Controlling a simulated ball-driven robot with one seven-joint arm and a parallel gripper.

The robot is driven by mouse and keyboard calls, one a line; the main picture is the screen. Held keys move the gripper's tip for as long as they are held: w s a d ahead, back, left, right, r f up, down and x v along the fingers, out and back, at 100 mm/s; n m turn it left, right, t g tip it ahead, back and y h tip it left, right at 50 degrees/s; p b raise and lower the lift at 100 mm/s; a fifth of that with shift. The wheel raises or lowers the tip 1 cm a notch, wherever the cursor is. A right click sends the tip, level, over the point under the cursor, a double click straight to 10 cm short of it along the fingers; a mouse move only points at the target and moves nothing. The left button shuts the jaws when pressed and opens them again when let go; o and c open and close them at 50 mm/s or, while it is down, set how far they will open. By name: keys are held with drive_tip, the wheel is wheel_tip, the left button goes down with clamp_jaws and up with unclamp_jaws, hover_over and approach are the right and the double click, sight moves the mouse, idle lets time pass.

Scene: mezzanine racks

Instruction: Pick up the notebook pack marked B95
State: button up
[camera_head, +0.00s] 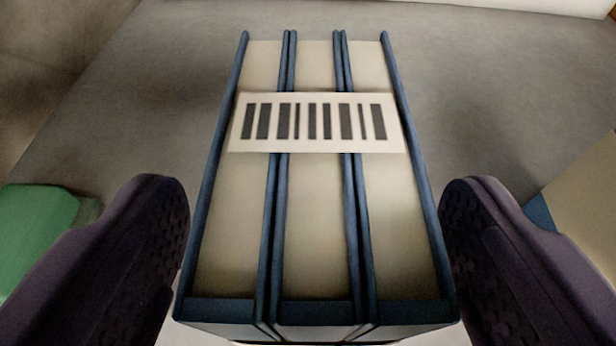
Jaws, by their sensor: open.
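A notebook pack (315,220) of three blue-covered notebooks with cream page edges stands in the middle of the camera_head view. A white label (316,122) with black bars wraps across it near its far end; no B95 marking can be read from here. My gripper (315,235) is open, with one dark textured finger on the left of the pack and one on the right. A narrow gap shows between each finger and the pack's blue sides. The lower part of the pack and its underside are hidden.
A green object (38,228) lies at the left, partly behind my left finger. A beige and blue object (583,200) stands at the right edge, partly behind my right finger. The grey surface (150,110) around the pack's far end is clear.

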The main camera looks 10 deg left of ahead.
drive_tip(key=x, duration=0.4)
drive_tip(key=shift+w, duration=0.1)
drive_tip(key=shift+s+r, duration=0.15)
drive_tip(key=shift+s, duration=0.25)
drive_tip(key=shift+c, duration=1.3)
drive_tip(key=c, duration=1.1)
drive_tip(key=shift+c, duration=0.2)
